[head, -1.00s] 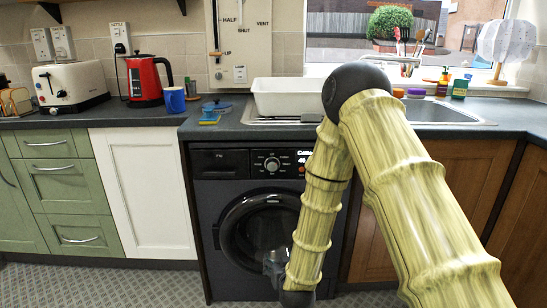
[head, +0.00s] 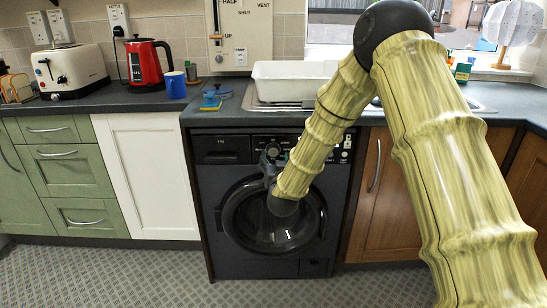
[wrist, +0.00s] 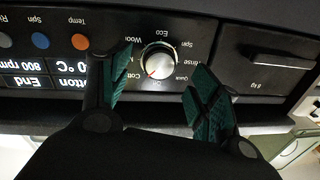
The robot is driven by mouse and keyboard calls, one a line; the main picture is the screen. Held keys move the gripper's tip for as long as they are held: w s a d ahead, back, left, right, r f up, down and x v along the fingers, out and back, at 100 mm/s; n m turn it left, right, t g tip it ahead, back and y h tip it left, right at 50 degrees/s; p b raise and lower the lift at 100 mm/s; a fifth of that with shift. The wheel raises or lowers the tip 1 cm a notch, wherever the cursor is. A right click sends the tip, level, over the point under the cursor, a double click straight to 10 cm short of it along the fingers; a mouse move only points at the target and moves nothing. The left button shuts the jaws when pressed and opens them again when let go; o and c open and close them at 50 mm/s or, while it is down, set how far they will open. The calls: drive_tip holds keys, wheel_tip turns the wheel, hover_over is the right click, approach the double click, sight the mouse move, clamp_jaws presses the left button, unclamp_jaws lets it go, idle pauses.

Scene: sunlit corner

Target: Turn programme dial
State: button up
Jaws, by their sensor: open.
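The programme dial (wrist: 159,61) is a round silver knob with a red mark, ringed by printed programme names, on the black washing machine (head: 222,185). In the head view the dial (head: 272,150) shows just above my gripper, at the top middle of the machine. My gripper (wrist: 160,98) is open in the wrist view, with its green-ridged fingertips on either side of the dial's lower edge. The dial lies between and beyond the fingers, and I see no contact. In the head view my arm hides part of the control panel and the door.
The panel also has a display (wrist: 38,83), several coloured buttons and a detergent drawer (wrist: 265,68). The worktop above holds a white basin (head: 290,80), a blue mug (head: 175,85) and a red kettle (head: 146,68). The floor before the machine is clear.

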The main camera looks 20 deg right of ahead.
sight(273, 153)
drive_tip(key=shift+w+d, duration=0.2)
drive_tip(key=shift+w, duration=0.75)
drive_tip(key=shift+w+d, duration=0.2)
drive_tip(key=shift+w, duration=0.75)
drive_tip(key=c, duration=1)
